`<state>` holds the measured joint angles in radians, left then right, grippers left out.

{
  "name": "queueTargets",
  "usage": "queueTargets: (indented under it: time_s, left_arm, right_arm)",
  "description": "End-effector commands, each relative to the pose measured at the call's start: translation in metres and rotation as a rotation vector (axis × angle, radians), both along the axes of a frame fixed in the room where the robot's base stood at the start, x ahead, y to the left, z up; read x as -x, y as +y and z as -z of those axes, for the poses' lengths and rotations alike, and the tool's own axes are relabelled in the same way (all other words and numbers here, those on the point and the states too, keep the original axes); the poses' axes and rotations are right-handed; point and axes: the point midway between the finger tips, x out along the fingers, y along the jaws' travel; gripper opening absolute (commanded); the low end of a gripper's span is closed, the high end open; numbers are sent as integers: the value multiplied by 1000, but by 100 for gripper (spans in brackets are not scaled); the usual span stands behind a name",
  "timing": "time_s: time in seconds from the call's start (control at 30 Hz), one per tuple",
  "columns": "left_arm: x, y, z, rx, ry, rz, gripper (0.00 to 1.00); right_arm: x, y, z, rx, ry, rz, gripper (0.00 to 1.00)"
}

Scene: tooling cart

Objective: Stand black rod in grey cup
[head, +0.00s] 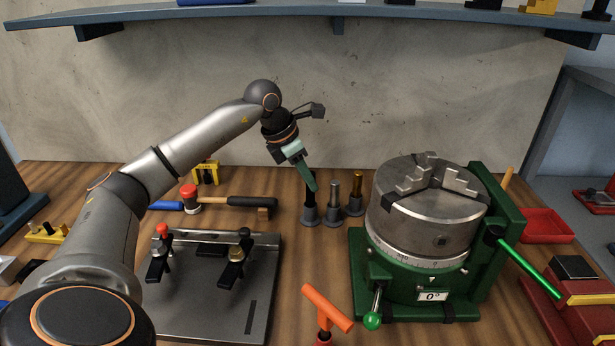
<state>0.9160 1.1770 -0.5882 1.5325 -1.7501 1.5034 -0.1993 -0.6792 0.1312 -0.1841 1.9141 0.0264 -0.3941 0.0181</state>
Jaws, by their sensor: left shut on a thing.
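My left gripper (311,184) reaches down from the upper left, its green fingers shut on the upper part of the black rod (309,195). The rod is upright and partly hidden by the fingers. Its lower end is at the mouth of the leftmost grey cup (309,217); I cannot tell how deep it sits. Two more grey cups stand just to the right, one with a silver rod (335,190) and one with a brass rod (357,184). My right gripper is not in view.
A green rotary table with a steel chuck (425,215) stands close on the right. A steel plate with clamps (205,300) lies front left. A hammer (250,202) lies left of the cups. An orange-handled tool (327,308) stands in front. A shelf (300,14) hangs above.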

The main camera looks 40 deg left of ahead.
Motion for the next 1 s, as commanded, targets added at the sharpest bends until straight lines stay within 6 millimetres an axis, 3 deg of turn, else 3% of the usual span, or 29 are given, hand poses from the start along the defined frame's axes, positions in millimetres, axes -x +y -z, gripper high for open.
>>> queueTargets:
  time_s: [1.0]
  left_arm:
    - [0,0,15,0,-2,0,0]
  right_arm:
    - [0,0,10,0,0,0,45]
